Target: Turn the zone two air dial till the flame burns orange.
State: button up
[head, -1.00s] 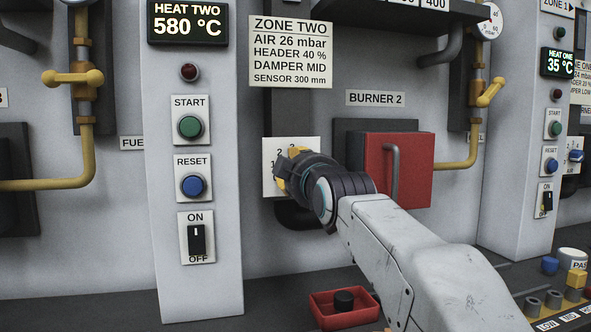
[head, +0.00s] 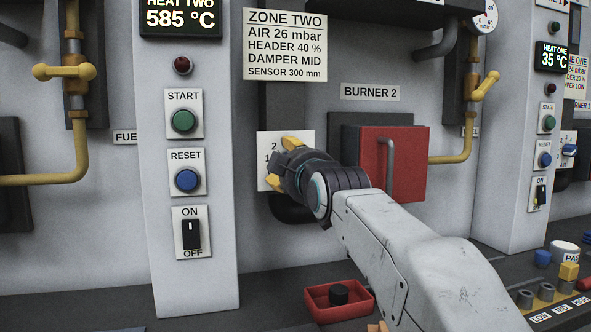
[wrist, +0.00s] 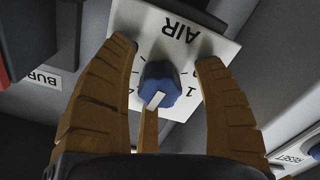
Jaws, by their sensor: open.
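The zone two air dial (wrist: 160,85) is a blue knob with a white pointer, on a white AIR plate (wrist: 160,35) that shows upside down in the wrist view. The pointer faces the bottom of that view. My gripper (wrist: 165,48) is open, with one tan finger on each side of the dial and gaps between. In the head view my gripper (head: 281,163) hides the dial and part of its plate (head: 300,143). The red burner 2 box (head: 408,165) is beside it, with a grey handle. No flame shows in these views.
The zone two card (head: 285,45) reads AIR 26 mbar. The heat two display (head: 180,20) reads 585 °C. A pillar with START, RESET and an ON/OFF switch (head: 191,233) stands left of my gripper. A red tray (head: 318,303) holding a black piece lies below my arm.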

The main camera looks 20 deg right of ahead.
jog(key=s, duration=1.2)
jog(key=shift+p, duration=0.6)
jog(key=s+f+m+g+p, duration=0.3)
jog(key=s+f+g+p, duration=0.2)
jog(key=s+p, duration=0.7)
jog(key=s+f+m+g+p, duration=0.4)
jog(key=s+g+p, duration=0.5)
jog(key=p, duration=0.7)
jog(key=shift+s+a+f+g+p, duration=0.25)
jog(key=shift+s+f, duration=0.45)
jog(key=shift+s, duration=0.75)
jog(key=shift+d, duration=0.15)
